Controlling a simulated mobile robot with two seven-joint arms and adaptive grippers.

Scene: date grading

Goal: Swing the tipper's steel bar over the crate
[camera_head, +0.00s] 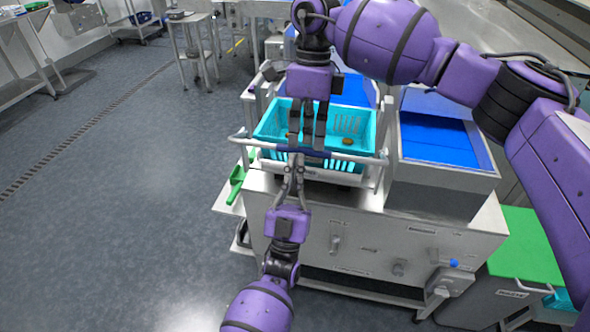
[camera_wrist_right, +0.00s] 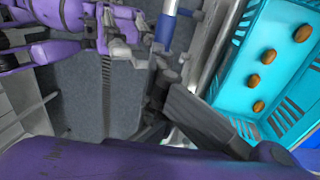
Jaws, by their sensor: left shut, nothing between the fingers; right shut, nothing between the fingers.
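The tipper's steel bar (camera_head: 352,156) runs across the front of the turquoise crate (camera_head: 272,127), about level with its front rim. A blue sleeve (camera_head: 318,153) covers the bar's middle. The sleeve also shows in the right wrist view (camera_wrist_right: 165,27). My right gripper (camera_head: 307,143) points down over the crate's front, its shut fingertips close to the sleeve; touching cannot be told. My left gripper (camera_head: 296,160) reaches up from below, shut and empty, its tips at the bar's near side. Several brown dates (camera_wrist_right: 267,57) lie in the crate.
A blue-lined bin (camera_head: 440,140) stands to the crate's right on the steel machine (camera_head: 345,235). A green-topped box (camera_head: 525,245) is at the lower right. The floor (camera_head: 120,200) on the left is clear.

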